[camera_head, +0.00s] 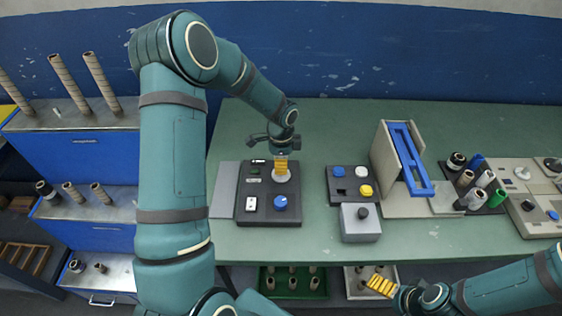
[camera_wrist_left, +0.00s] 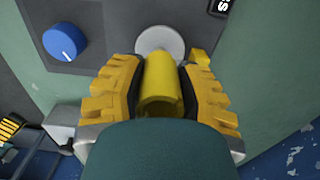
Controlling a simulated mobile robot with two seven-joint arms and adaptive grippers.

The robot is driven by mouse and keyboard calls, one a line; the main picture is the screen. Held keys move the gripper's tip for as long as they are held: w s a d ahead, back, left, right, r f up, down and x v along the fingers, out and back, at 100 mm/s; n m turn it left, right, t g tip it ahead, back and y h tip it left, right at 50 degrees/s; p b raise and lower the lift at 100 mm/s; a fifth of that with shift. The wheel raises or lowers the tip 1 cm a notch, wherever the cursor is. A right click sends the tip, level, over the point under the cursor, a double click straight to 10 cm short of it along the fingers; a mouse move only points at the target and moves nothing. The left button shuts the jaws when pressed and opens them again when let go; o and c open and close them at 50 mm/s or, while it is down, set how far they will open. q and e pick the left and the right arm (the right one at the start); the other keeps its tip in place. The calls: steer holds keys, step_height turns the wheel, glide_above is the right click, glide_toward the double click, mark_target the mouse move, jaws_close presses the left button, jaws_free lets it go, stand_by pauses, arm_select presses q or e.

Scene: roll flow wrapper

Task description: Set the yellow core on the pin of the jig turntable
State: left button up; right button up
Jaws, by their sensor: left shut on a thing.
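The yellow core (camera_wrist_left: 160,82) is a hollow cylinder between the yellow fingers of my left gripper, which is shut on it. The pale round turntable (camera_wrist_left: 160,40) shows just beyond the core's far end in the left wrist view. In the head view my left gripper (camera_head: 281,165) is over the turntable (camera_head: 284,176) on the dark jig box (camera_head: 262,215). The core cannot be told from the fingers there. The pin is hidden, and I cannot tell whether the core touches it. My right gripper (camera_head: 381,286) is at the bottom right, in front of the bench; its opening is unclear.
The jig box carries a blue knob (camera_head: 280,202) and a white switch (camera_head: 251,205). A button box (camera_head: 351,187) and a stand with a blue frame (camera_head: 410,160) are to the right. Several cores (camera_head: 483,180) stand farther right. Blue drawers (camera_head: 88,165) are at left.

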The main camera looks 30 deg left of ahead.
arm_select(q)
steer(key=shift+f, duration=0.25)
stand_by(0.4)
steer(key=shift+f+b, duration=0.35)
steer(key=shift+f+b, duration=0.45)
steer(key=shift+f, duration=0.25)
stand_by(0.3)
steer(key=o, duration=0.9)
steer(key=shift+r, duration=0.1)
steer(key=o, duration=0.6)
steer(key=shift+c, duration=0.2)
